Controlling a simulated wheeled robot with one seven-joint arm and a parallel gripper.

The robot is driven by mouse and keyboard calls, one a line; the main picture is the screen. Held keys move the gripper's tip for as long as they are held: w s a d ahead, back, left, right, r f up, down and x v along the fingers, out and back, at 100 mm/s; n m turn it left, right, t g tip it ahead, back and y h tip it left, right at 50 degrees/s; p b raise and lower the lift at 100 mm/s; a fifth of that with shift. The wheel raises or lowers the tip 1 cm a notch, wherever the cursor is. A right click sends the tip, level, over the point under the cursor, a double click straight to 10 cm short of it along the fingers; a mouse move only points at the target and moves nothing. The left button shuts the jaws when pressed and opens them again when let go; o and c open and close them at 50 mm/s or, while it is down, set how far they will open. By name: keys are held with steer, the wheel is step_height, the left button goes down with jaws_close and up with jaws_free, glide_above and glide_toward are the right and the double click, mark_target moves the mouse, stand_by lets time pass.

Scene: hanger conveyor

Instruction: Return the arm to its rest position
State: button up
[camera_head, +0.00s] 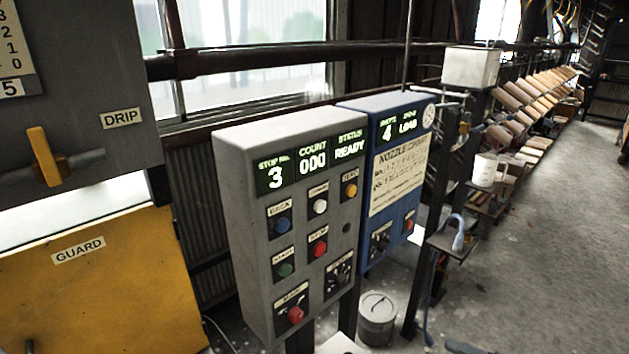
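My gripper and arm are not visible in the head view, so the arm's pose cannot be told. A grey control box (232,215) stands in the middle, with displays reading stop 3, count 000 and status READY.
A yellow guard panel (100,290) and a grey cabinet (90,90) with a yellow handle (45,155) fill the left. A lidded metal bin (377,320) stands on the floor by the posts. A row of tilted boards (530,95) recedes at right. The grey floor (560,240) is open there.

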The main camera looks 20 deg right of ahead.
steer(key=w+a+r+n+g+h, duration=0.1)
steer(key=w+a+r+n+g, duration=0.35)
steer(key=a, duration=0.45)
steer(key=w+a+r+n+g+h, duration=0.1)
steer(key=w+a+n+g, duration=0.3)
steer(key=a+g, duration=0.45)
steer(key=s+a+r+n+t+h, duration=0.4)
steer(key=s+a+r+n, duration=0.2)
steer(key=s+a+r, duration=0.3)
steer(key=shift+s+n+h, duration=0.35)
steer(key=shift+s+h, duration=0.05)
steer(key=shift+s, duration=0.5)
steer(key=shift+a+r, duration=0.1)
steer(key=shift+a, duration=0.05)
